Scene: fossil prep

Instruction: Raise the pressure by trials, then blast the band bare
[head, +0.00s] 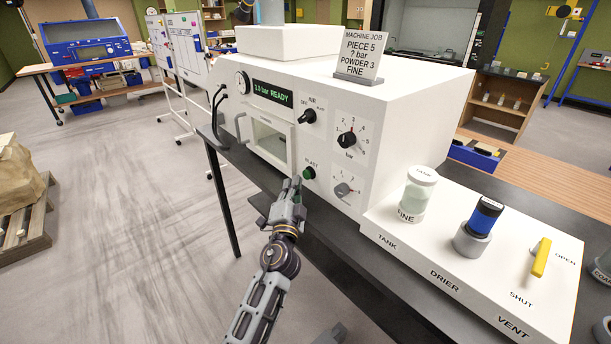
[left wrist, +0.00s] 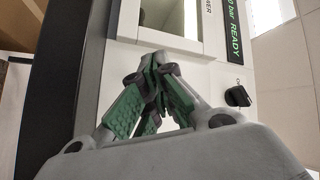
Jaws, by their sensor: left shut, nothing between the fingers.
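The white blasting machine (head: 420,115) stands on a dark bench. Its display (head: 272,92) glows green and ends in "bar READY"; the first digit is unclear. Below it is the chamber window (head: 268,140). Right of these are the black air knob (head: 307,117), the bar dial (head: 347,139), a grey lower knob (head: 343,189) and the green blast button (head: 309,173). My left gripper (head: 294,184) is shut and empty, just left of and below the button; I cannot tell whether it touches. In the left wrist view its fingers (left wrist: 152,72) meet, and the button is not visible.
A sign (head: 359,57) on the machine reads piece 5, ? bar, powder 3, fine.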

